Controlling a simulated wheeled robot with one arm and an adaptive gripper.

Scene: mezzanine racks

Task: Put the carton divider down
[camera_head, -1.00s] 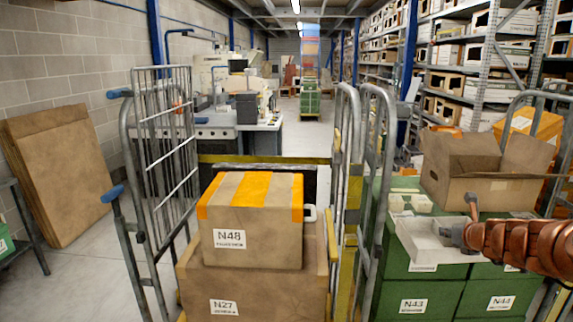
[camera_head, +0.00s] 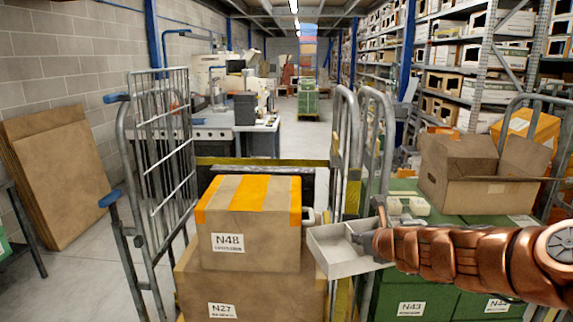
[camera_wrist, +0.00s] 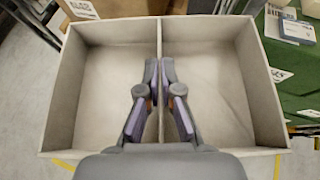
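The carton divider (camera_head: 341,250) is a pale open tray with one partition wall down its middle. In the head view it hangs at the end of my copper arm, between the stacked cartons and the green crates. In the wrist view the divider (camera_wrist: 72,88) fills most of the picture, with an empty compartment on each side. My gripper (camera_wrist: 159,68) has its fingers on either side of the middle partition and is shut on it. The gripper (camera_head: 377,238) is small in the head view. The divider's underside is hidden.
Carton N48 (camera_head: 250,222) sits on carton N27 (camera_head: 245,284) in a roll cage (camera_head: 163,140) on the left. Green crates (camera_head: 425,285) stand on the right, with an open brown carton (camera_head: 490,190) on top. Cage rails (camera_head: 346,150) rise behind the divider. Grey floor (camera_wrist: 22,110) shows left of the divider.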

